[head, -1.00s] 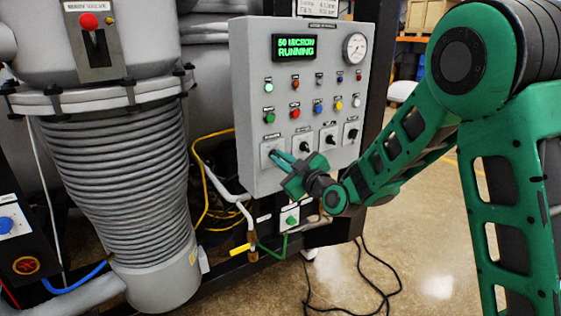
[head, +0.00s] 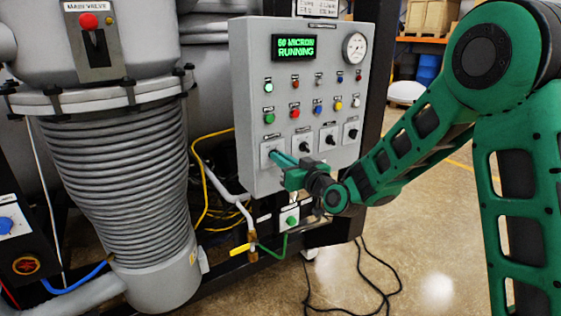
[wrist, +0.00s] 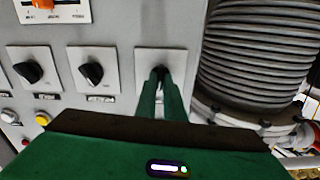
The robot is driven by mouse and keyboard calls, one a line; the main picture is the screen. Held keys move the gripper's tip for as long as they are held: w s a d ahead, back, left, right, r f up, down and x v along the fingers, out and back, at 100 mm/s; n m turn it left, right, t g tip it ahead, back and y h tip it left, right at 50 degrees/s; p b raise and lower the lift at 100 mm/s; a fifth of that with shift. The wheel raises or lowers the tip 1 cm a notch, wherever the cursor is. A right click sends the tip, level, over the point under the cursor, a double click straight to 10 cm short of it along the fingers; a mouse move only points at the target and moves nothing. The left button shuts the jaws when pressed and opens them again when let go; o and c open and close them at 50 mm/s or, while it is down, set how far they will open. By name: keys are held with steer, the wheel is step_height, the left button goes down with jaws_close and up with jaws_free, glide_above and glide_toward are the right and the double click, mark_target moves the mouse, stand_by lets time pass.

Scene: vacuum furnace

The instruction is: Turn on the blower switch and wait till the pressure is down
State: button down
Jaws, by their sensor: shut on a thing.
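The grey control panel (head: 262,90) has a row of black rotary knobs near its bottom. My gripper (head: 281,157) is at the leftmost knob of that row, which I take for the blower switch. In the wrist view, my green fingers (wrist: 161,98) are shut on that black knob (wrist: 159,73), one on each side. The fingers hide most of it, and its label is not readable. The green display (head: 296,48) shows a micron reading and "RUNNING"; its first digit is blurred. The round pressure gauge (head: 354,47) is at the panel's top right; its needle is too small to read.
Other knobs (head: 306,142) sit close to the right of my gripper, with lights and buttons above. A small box with a green button (head: 290,219) and a yellow-handled valve (head: 240,249) are below. A ribbed grey column (head: 118,190) stands at left.

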steer(key=shift+d+f+m, duration=0.15)
steer(key=shift+m, duration=2.15)
steer(key=c, duration=1.9)
jaws_free()
steer(key=shift+o, duration=0.2)
steer(key=shift+d, duration=0.1)
steer(key=v, duration=1)
steer(key=shift+s+d, duration=0.2)
steer(key=shift+s, duration=0.05)
